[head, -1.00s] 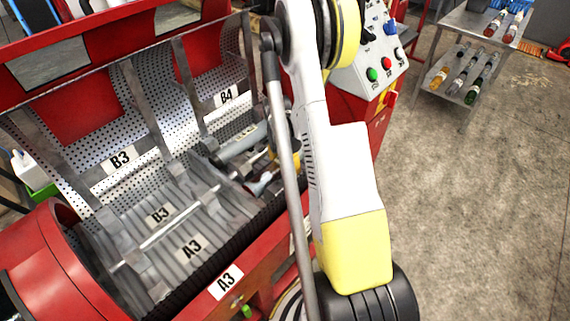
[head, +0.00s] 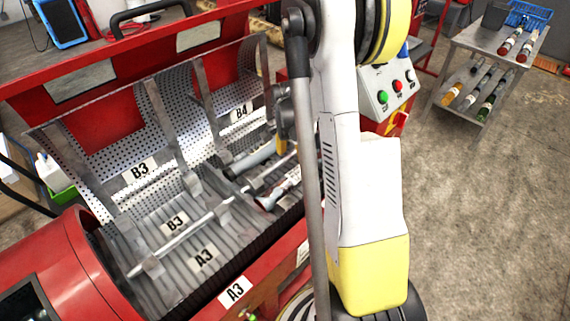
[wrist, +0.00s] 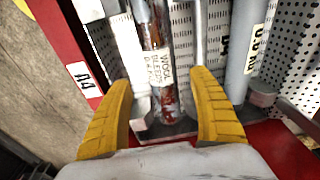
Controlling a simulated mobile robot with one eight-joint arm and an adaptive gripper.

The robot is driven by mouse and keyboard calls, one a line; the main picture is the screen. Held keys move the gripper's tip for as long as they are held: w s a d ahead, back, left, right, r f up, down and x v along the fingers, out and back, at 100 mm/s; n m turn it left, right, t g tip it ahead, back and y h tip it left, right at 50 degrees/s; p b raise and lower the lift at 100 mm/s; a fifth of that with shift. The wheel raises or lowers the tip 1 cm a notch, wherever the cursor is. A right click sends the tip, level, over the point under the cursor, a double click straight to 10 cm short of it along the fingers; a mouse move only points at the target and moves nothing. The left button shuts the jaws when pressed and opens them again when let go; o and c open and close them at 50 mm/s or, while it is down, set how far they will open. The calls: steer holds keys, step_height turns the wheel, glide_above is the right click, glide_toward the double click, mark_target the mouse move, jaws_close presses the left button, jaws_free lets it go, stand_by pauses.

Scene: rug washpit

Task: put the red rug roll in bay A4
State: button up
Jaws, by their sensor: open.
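A red-and-white patterned rug roll (wrist: 157,60) with a printed white label lies lengthwise in a metal bay beside the label A4 (wrist: 82,76) in the wrist view. In the head view a roll with a reddish end (head: 268,202) lies in the front row, right of A3, partly hidden by my arm. My gripper (wrist: 164,95) is open, with one yellow finger on each side of the roll in the picture. I see no contact. In the head view my gripper (head: 282,142) is mostly hidden behind my arm.
A grey-blue roll (wrist: 245,50) lies in the row behind; it also shows in the head view (head: 250,160). Metal dividers and a long rod cross the bays. A red control box (head: 385,95) stands close behind my arm. A trolley (head: 460,75) at right holds several rolls.

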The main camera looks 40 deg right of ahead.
steer(key=s+a+r+n+t, duration=0.1)
steer(key=a+r+n+t, duration=0.2)
steer(key=a+r+n, duration=0.8)
steer(key=s+a+r+n+t, duration=0.2)
steer(key=s+a+r, duration=0.3)
steer(key=a, duration=0.3)
steer(key=s+a+r+n+t+y, duration=0.1)
steer(key=s+a+r+n, duration=0.3)
steer(key=a, duration=0.4)
steer(key=shift+s+a+r+t, duration=0.4)
steer(key=shift+s+r+t, duration=0.1)
steer(key=shift+s+r, duration=0.3)
steer(key=shift+f, duration=0.15)
